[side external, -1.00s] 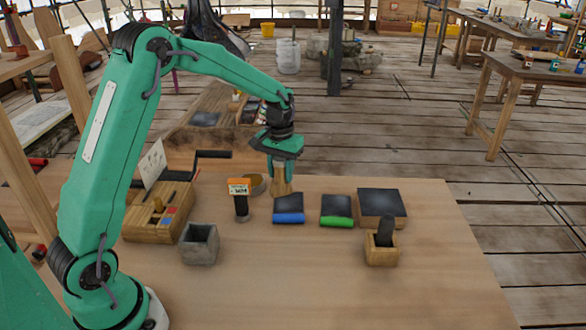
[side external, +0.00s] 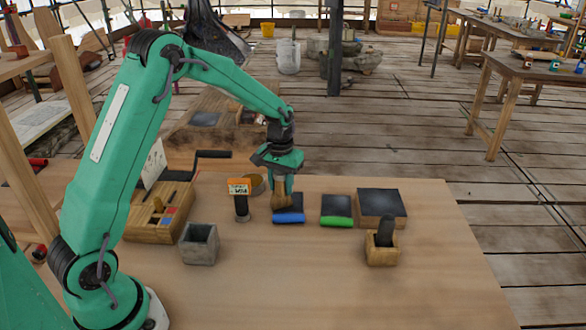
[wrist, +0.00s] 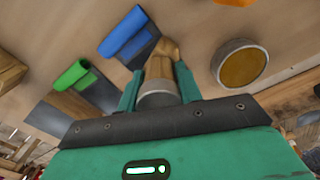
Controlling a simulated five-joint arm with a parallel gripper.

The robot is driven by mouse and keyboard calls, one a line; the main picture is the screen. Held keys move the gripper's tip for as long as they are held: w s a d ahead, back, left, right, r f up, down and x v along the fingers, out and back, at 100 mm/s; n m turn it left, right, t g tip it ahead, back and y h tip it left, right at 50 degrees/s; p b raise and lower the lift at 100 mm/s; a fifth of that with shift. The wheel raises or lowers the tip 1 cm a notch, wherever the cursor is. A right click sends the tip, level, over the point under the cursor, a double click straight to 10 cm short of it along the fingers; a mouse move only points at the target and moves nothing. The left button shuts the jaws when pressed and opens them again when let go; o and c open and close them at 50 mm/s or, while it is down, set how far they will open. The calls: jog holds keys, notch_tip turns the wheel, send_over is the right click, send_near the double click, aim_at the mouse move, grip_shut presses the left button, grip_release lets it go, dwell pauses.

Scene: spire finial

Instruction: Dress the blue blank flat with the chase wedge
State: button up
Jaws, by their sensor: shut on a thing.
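My gripper (side external: 281,178) is shut on a tan wooden tool with a grey band, which I take to be the chase wedge (side external: 281,194). The wedge also shows between my fingers in the wrist view (wrist: 162,62). It points down over the left part of the blue blank (side external: 289,218), a dark sheet with a raised blue strip along its near edge. In the wrist view the blue blank (wrist: 128,36) lies just beside the wedge's tip. I cannot tell whether the tip touches it. My gripper hides part of the sheet.
A similar dark sheet with a green strip (side external: 336,221) lies right of it. An orange-topped tool (side external: 240,200), round tin (side external: 257,184) and grey pot (side external: 198,246) stand left. The front table is clear.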

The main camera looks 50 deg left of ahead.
jog(key=shift+r, duration=0.1)
jog(key=shift+r, duration=2.1)
